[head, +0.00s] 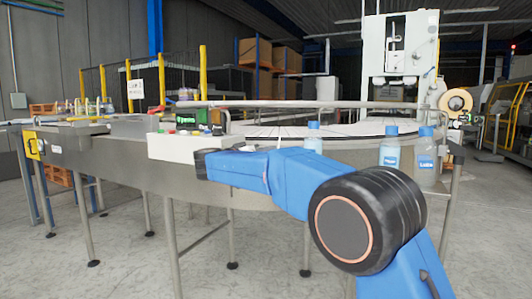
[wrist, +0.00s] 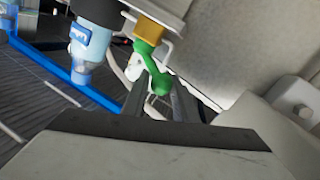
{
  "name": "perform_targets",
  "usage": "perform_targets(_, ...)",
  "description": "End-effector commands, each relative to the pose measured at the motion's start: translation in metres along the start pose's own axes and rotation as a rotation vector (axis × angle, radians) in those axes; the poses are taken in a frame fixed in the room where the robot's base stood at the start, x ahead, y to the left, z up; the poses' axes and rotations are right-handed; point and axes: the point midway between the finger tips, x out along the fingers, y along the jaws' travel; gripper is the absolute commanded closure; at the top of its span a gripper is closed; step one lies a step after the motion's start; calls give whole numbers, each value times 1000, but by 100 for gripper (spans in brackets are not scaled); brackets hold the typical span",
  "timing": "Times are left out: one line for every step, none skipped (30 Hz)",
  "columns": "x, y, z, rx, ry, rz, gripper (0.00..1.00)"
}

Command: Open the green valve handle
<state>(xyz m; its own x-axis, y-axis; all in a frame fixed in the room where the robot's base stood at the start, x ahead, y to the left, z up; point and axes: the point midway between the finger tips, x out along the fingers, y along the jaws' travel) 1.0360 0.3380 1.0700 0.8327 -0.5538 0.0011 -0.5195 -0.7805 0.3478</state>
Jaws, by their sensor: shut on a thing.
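The green valve handle (wrist: 145,54) shows in the wrist view below a brass-coloured fitting (wrist: 153,27). Its rounded lower end (wrist: 161,83) sits at the fingertips. My gripper (wrist: 160,94) is shut on the handle, with its dark fingers on either side of the lower end. Part of the handle between the fingers is hidden. In the head view I cannot make out the valve or the gripper; my blue arm reaches left in front of the conveyor.
Blue-capped bottles stand on the conveyor (head: 268,195), one near its right end (head: 389,150). A bottle (wrist: 91,42) is left of the handle in the wrist view. A white control box (head: 180,149) is on the conveyor's front edge. A pale machine surface (wrist: 235,50) is close on the right.

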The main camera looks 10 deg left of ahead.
Motion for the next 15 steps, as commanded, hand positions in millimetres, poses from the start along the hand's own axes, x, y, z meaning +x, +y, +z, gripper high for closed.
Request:
perform_targets(0, -6, 5, -5, -5, -2, 100)
perform_targets(0, -6, 5, -5, -6, -1, 100)
perform_targets(0, -6, 5, -5, -6, 1, 100)
perform_targets(0, -6, 5, -5, -7, 2, 100)
perform_targets(0, -6, 5, -5, -7, 2, 100)
perform_targets(1, -6, 5, -5, -7, 2, 100)
perform_targets(0, -6, 5, -5, -7, 2, 100)
perform_targets(1, -6, 5, -5, -7, 2, 100)
perform_targets(1, -6, 5, -5, -7, 2, 100)
perform_targets(1, -6, 5, -5, -7, 2, 100)
perform_targets(1, -6, 5, -5, -7, 2, 100)
perform_targets(1, -6, 5, -5, -7, 2, 100)
perform_targets(1, -6, 5, -5, -7, 2, 100)
perform_targets(1, -6, 5, -5, -7, 2, 72)
perform_targets(1, -5, 5, -5, -7, 2, 62)
